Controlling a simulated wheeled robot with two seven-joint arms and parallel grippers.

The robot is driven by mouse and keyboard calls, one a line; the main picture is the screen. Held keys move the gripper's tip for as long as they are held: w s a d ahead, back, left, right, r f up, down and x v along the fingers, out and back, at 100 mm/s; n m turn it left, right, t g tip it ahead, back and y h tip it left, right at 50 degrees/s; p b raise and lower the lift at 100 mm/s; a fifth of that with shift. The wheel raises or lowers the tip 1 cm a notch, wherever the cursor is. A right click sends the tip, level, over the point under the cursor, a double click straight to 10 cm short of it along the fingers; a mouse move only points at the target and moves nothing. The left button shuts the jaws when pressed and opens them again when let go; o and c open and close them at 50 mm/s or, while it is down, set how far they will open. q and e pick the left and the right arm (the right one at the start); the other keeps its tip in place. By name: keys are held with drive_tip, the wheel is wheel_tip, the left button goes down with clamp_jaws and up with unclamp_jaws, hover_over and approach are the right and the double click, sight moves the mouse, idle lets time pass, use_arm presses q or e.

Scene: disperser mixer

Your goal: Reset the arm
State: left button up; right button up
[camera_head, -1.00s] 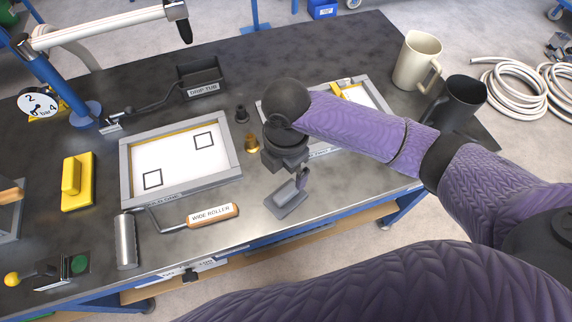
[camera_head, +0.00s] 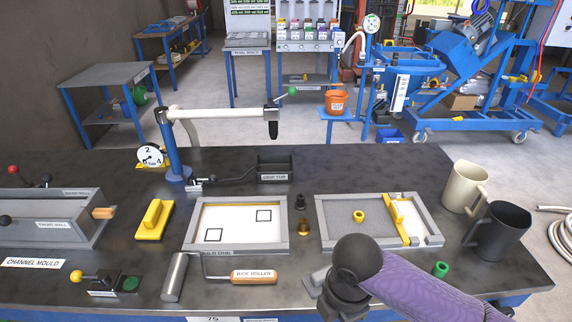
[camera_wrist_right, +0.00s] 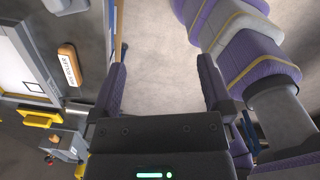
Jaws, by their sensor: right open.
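My right arm (camera_head: 425,293) comes in from the lower right in the head view. Its dark wrist is over the front edge of the bench, and the fingers are hidden below the picture edge. In the right wrist view my right gripper (camera_wrist_right: 163,70) is open, with its fingers wide apart and only bare floor between them. The bench and the wide roller (camera_wrist_right: 68,62) lie to the left of the fingers there. My left gripper is in neither view.
The black bench (camera_head: 340,165) holds two framed trays (camera_head: 190,228) (camera_head: 320,222), a wide roller (camera_head: 254,276), a yellow float (camera_head: 153,220), a beige mug (camera_head: 463,188), a black mug (camera_head: 500,235) and a green ring (camera_head: 440,269). A white-tubed stand (camera_head: 172,150) rises at the back left.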

drive_tip(key=s+d+f+m+t+y, duration=0.1)
drive_tip(key=d+f+m, duration=0.1)
drive_tip(key=f+m, duration=0.6)
drive_tip(key=d+f+m+t, duration=0.15)
drive_tip(key=f+m, duration=0.25)
drive_tip(key=f, duration=0.8)
drive_tip(key=s+d+f+m, duration=0.1)
drive_tip(key=s+f, duration=0.3)
drive_tip(key=s, duration=0.5)
drive_tip(key=s+d+f+m+g, duration=0.1)
drive_tip(key=s+f+m, duration=0.3)
drive_tip(key=s, duration=0.5)
drive_tip(key=s+d+f+m+g+h+b, duration=0.1)
drive_tip(key=s+d+f+m, duration=0.2)
drive_tip(key=s, duration=0.6)
drive_tip(key=shift+d+f, duration=0.2)
drive_tip(key=shift+f, duration=0.6)
